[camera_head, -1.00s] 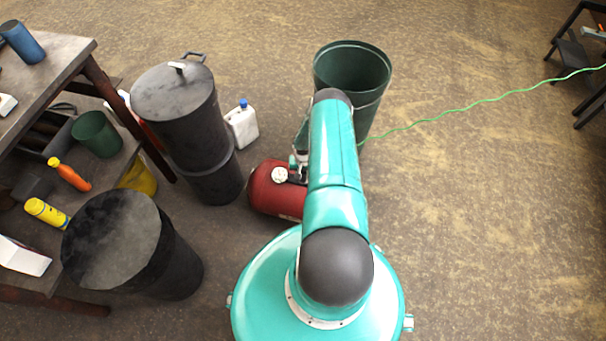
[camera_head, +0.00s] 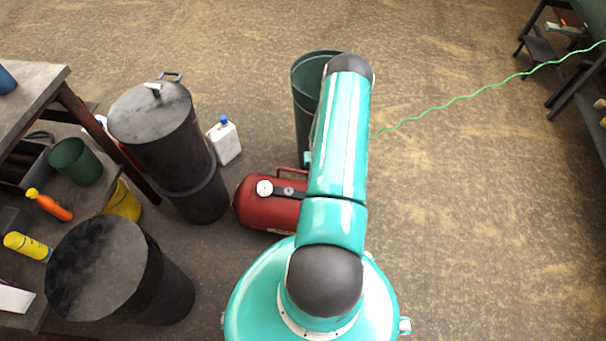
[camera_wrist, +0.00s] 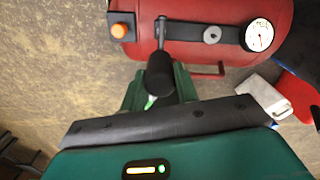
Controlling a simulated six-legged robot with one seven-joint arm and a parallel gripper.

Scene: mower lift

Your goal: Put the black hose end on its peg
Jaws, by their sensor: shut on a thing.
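My gripper (camera_wrist: 160,88) shows in the wrist view, its green fingers shut around a black cylindrical hose end (camera_wrist: 160,72). A thin dark rod stands out from the far end of the black piece, over the red tank. A bit of light green hose shows between the fingers. The green hose (camera_head: 460,101) also runs from behind my arm across the floor to the right in the head view. My arm hides the gripper in the head view. I cannot make out the peg in either view.
A red compressor tank (camera_head: 268,203) with a gauge lies left of my arm; it also fills the top of the wrist view (camera_wrist: 200,55). A green bin (camera_head: 305,105) stands behind my arm. Black drums (camera_head: 165,125) and a workbench (camera_head: 40,85) stand left.

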